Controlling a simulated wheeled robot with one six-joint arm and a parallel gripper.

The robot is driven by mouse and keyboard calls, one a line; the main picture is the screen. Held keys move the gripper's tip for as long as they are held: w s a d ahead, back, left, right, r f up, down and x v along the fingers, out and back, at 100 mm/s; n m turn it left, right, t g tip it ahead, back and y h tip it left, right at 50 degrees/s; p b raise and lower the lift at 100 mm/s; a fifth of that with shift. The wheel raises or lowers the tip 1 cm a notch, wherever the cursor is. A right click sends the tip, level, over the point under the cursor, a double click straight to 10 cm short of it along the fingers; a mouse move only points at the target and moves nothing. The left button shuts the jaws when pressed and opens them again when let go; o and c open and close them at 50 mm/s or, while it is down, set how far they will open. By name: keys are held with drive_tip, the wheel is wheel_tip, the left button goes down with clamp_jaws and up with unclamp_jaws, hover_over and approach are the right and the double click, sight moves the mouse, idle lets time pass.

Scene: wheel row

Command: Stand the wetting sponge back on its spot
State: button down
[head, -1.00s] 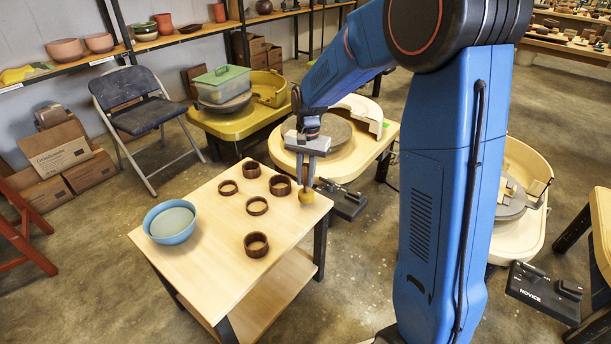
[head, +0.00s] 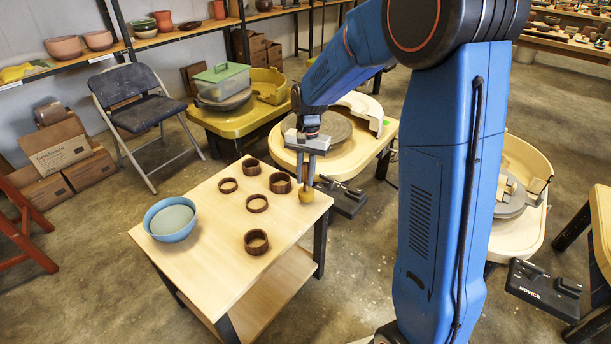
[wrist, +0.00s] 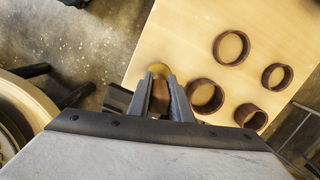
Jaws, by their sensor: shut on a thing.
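The wetting sponge (head: 306,195) is a small yellow-orange piece at the tips of my gripper (head: 306,176), which is shut on it and points down. It is by the right corner of the small wooden table (head: 207,268); I cannot tell whether it touches the top. In the wrist view the yellow sponge end (wrist: 158,69) shows just beyond the fingertips (wrist: 160,82), with a brown part between the fingers. Several brown rings stand on the table, the closest (head: 280,184) just left of my gripper; another ring (head: 256,243) is near the front. The rings look empty.
A blue bowl (head: 157,228) with a pale grey-green inside stands at the table's left. A potter's wheel (head: 340,142) is behind the table, with a dark pedal (head: 347,203) beside its right corner. A folding chair (head: 135,95) is at the back left. The table's front is clear.

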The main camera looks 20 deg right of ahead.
sight(306, 163)
drive_tip(key=shift+f, duration=0.7)
drive_tip(key=c, duration=1.5)
unclamp_jaws()
drive_tip(key=shift+c, duration=0.2)
drive_tip(key=shift+w+d+r, duration=0.15)
drive_tip(key=shift+w+r, duration=0.05)
drive_tip(key=shift+r, duration=1.85)
drive_tip(key=shift+w+d+r, duration=0.1)
drive_tip(key=shift+w+r, duration=0.05)
drive_tip(key=shift+r, duration=1.85)
